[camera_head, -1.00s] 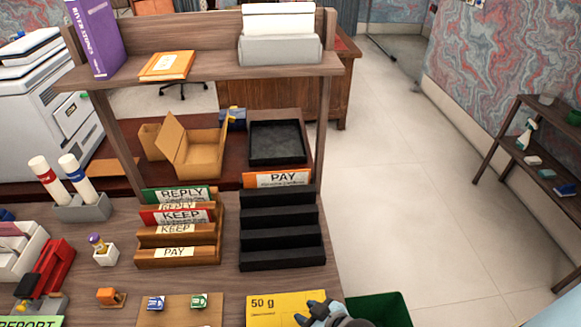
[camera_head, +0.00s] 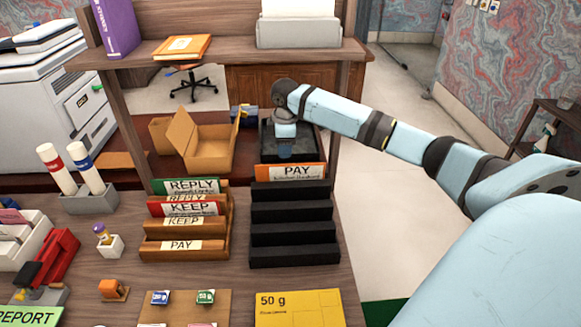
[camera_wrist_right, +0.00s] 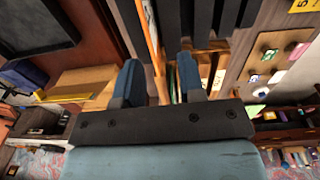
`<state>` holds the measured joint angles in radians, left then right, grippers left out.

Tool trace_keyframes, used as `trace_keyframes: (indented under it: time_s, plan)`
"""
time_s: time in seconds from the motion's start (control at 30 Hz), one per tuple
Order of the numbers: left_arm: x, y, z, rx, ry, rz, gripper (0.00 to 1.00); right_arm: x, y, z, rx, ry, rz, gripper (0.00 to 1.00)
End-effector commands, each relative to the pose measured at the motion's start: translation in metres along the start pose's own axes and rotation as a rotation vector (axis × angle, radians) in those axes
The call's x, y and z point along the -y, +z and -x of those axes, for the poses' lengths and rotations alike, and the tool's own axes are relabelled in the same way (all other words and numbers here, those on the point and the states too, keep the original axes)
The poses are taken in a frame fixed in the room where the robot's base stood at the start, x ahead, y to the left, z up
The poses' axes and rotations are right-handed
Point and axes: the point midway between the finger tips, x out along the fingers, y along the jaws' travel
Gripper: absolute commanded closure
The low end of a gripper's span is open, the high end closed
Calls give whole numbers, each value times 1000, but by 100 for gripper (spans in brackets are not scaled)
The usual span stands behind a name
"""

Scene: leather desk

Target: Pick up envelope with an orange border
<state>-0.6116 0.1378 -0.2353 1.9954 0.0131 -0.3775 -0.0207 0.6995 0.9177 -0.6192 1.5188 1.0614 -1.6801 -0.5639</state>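The orange-bordered envelope (camera_head: 291,172), labelled PAY, stands upright at the back of the black stepped rack (camera_head: 293,226) in the head view. My right gripper (camera_head: 286,152) reaches in from the right and points down just behind the envelope's top edge, over the black tray (camera_head: 264,157). In the right wrist view its two fingers (camera_wrist_right: 160,78) are spread apart. A thin orange-and-pale edge, seemingly the envelope (camera_wrist_right: 150,25), runs up from between them; I cannot tell whether a finger touches it. My left gripper is not in view.
The wooden rack (camera_head: 182,249) with REPLY and KEEP envelopes stands left of the black rack. An open cardboard box (camera_head: 205,143) is left of the tray. A shelf (camera_head: 220,60) spans above, its post (camera_head: 335,125) close to my right arm. A yellow 50 g envelope (camera_head: 300,308) lies in front.

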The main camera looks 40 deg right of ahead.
Motion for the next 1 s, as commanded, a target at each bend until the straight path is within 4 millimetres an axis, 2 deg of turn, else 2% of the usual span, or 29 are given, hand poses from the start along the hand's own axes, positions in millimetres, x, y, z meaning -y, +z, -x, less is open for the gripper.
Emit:
trace_keyframes:
  time_s: [0.03,0.1,0.23,0.5,0.77,1.0]
  plan:
    - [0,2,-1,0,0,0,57,-11,9,14,10,-4,-6,64]
    - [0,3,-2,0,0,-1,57,-18,18,28,19,-16,-10,64]
    - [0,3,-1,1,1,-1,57,-24,26,35,29,-30,-11,64]
    - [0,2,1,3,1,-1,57,-22,27,-9,29,-33,-11,64]
    - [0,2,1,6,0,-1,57,-22,26,-31,28,-30,-12,64]
    - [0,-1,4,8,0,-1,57,-18,21,-66,29,-32,-12,64]
